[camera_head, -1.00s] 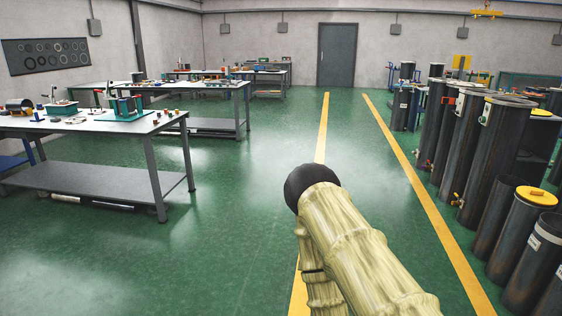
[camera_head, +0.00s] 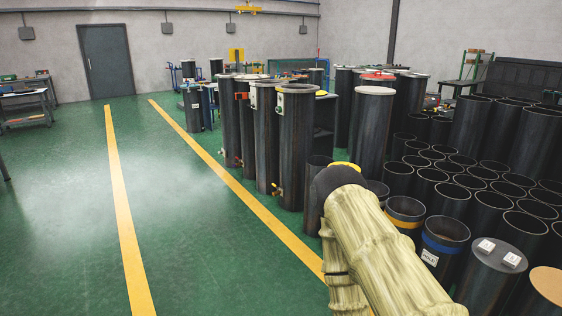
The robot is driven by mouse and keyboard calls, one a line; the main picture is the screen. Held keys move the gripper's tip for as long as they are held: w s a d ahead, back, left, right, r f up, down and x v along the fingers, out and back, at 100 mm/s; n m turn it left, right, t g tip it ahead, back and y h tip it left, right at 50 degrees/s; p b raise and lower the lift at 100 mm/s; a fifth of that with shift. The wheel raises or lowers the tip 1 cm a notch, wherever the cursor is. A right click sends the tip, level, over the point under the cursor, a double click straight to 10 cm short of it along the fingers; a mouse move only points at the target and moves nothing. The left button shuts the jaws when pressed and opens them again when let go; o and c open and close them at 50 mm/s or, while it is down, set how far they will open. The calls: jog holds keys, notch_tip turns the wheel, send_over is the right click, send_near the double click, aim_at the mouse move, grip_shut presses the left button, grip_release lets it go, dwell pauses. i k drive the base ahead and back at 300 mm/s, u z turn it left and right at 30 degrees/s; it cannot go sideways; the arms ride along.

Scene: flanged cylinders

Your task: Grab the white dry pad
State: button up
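Two small white square pieces lie on the flat dark top of a cylinder (camera_head: 493,272) at the lower right of the head view. One white piece (camera_head: 486,246) is on the left, and the other white piece (camera_head: 511,260) is just right of it. Both carry a small mark too fine to read. I cannot tell from here whether either is the white dry pad. My arm, in a cream sleeve with a dark rounded joint, rises from the bottom, left of that cylinder. My gripper's fingers do not show.
Many open dark cylinders (camera_head: 455,200) crowd the right side. Taller flanged cylinders (camera_head: 296,150) stand in a row behind my arm. A cylinder with a blue band (camera_head: 444,245) stands near the white pieces. The green floor (camera_head: 60,240) at left is clear, with yellow lines.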

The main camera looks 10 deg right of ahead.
aim_at(486, 247)
jog(key=z, duration=0.8)
jog(key=i, duration=0.85)
jog(key=z, duration=0.55)
